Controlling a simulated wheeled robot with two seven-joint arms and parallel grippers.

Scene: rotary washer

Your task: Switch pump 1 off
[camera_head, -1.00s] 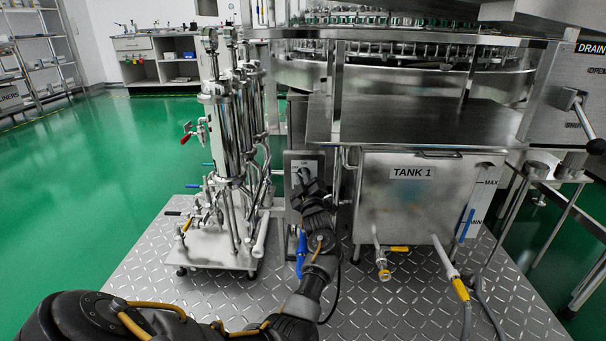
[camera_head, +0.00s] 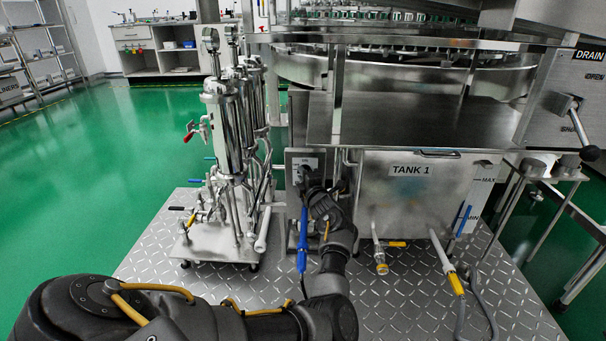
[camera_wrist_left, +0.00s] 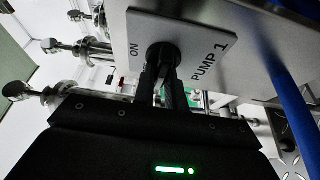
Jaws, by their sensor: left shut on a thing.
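The pump 1 switch plate (camera_head: 306,159) is on a grey box between the filter columns and the tank in the head view. In the left wrist view the plate (camera_wrist_left: 206,42) reads "ON" and "PUMP 1", with a dark round knob (camera_wrist_left: 162,54) at its middle. My left gripper (camera_wrist_left: 160,76) is at the knob, its two dark fingers shut on it. In the head view my left gripper (camera_head: 304,178) reaches up to the plate from below, and my wrist hides part of the box. The knob's exact angle is hidden by the fingers. My right gripper is not in view.
Steel filter columns (camera_head: 228,130) with valves stand left of the box. TANK 1 (camera_head: 400,195) is to the right. A blue-handled part (camera_head: 302,240) hangs close beside my wrist. Hoses (camera_head: 448,265) lie on the tread-plate floor at right.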

